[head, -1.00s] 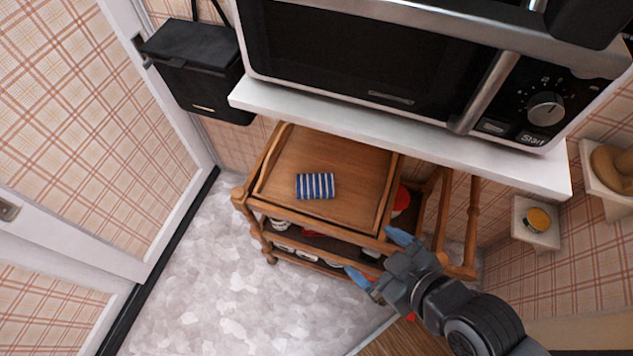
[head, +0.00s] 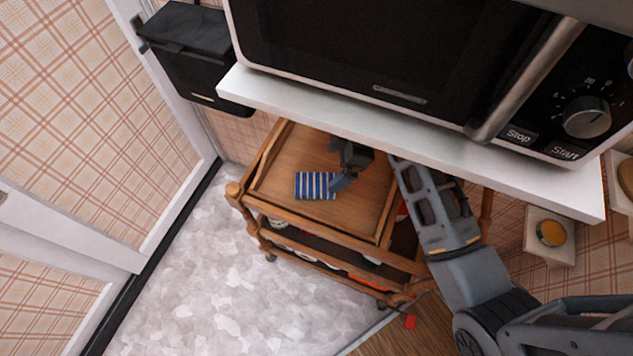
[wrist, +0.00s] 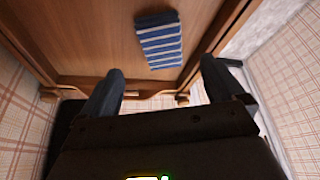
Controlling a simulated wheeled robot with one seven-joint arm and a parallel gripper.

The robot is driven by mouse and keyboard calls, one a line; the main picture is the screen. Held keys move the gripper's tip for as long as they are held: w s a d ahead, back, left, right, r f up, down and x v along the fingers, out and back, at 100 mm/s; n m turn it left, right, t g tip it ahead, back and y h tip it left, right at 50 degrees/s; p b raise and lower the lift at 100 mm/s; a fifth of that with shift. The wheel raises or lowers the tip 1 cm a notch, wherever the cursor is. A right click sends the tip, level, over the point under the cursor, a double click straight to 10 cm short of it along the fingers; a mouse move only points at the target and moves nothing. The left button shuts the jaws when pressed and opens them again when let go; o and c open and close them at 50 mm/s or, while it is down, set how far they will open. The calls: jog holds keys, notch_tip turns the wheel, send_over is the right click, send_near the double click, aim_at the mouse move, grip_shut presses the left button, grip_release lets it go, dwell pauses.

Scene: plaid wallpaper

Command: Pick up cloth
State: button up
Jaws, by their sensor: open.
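The cloth (head: 314,185) is blue with white stripes and lies folded flat on the top tray of a wooden trolley (head: 290,156). My gripper (head: 343,182) is over the tray at the right end of the cloth and hides a small part of it in the head view. In the wrist view, the cloth (wrist: 160,40) lies ahead of my gripper (wrist: 160,85), beyond the two open fingertips. Nothing is between the fingers. The height of the gripper above the tray is hard to tell.
A white shelf (head: 300,107) with a microwave (head: 370,50) overhangs the back of the trolley, close to my arm. The trolley's raised tray edge surrounds the cloth. Floor (head: 210,270) is clear at the front left.

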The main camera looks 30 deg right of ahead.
aim_at(323, 182)
jog(key=shift+s+d+x, duration=0.1)
jog(key=shift+x, duration=1.8)
jog(key=shift+s+d+x, duration=0.15)
jog(key=shift+x, duration=1.75)
jog(key=shift+f, duration=0.15)
jog(key=shift+c, duration=0.3)
jog(key=c, duration=1.2)
jog(key=shift+r+p, duration=0.9)
jog(key=shift+p, duration=0.05)
jog(key=r+p, duration=0.1)
jog(key=s+r+p, duration=0.1)
jog(key=p, duration=0.1)
jog(key=shift+s+a+r, duration=0.1)
jog(key=shift+a+r, duration=0.05)
jog(key=s+a+p, duration=0.1)
jog(key=s, duration=0.9)
jog(key=s+a+p, duration=0.1)
jog(key=s, duration=0.9)
jog(key=s+a+p, duration=0.1)
jog(key=s, duration=0.9)
jog(key=shift+s+a+f+p, duration=0.3)
jog(key=shift+a+p, duration=0.1)
